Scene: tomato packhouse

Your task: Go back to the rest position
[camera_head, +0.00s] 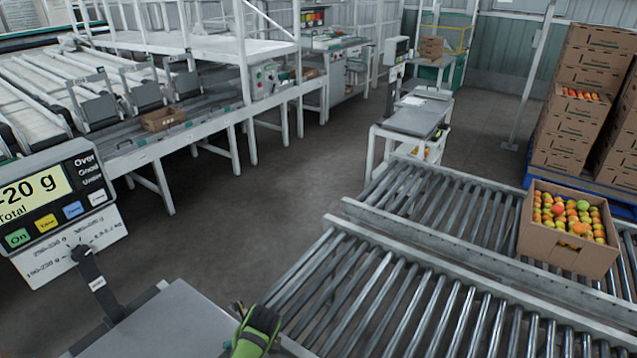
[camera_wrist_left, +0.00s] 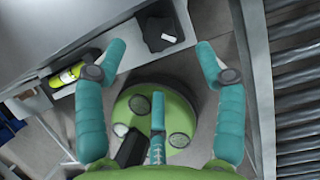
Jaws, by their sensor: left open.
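My left gripper (camera_wrist_left: 160,48) shows in the left wrist view, its teal fingers spread wide with nothing between them. It hangs above the floor in the gap between a bench on the left and the rollers on the right. A green piece of my own arm shows at the bottom edge of the head view; fingers cannot be made out there. My right gripper is in neither view.
A grey bench top (camera_head: 160,325) with a scale display (camera_head: 45,200) stands at the lower left. A roller conveyor (camera_head: 400,300) runs along the right, with a carton of tomatoes (camera_head: 565,248) behind. A yellow-green bottle (camera_wrist_left: 68,76) lies on a shelf. The middle floor is clear.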

